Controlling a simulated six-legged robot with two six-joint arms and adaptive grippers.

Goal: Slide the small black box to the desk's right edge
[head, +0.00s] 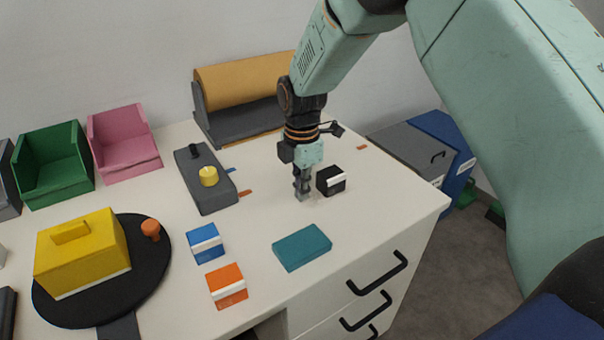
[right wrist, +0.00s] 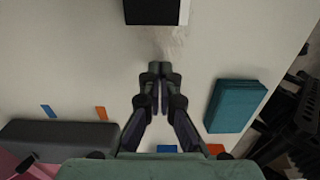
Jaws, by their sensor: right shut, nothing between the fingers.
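The small black box (head: 331,180) with a white band stands on the white desk (head: 380,200), toward its right part. My right gripper (head: 303,196) points down at the desk just left of the box. Its fingers are shut and empty, with a small gap to the box in the head view. In the right wrist view the closed fingertips (right wrist: 160,70) sit below the black box (right wrist: 152,10), which is cut off by the top edge, and bare desk shows between them. My left gripper is not in view.
A teal box (head: 302,247), a blue box (head: 206,243) and an orange box (head: 227,286) lie nearer the front. Clear desk lies right of the black box.

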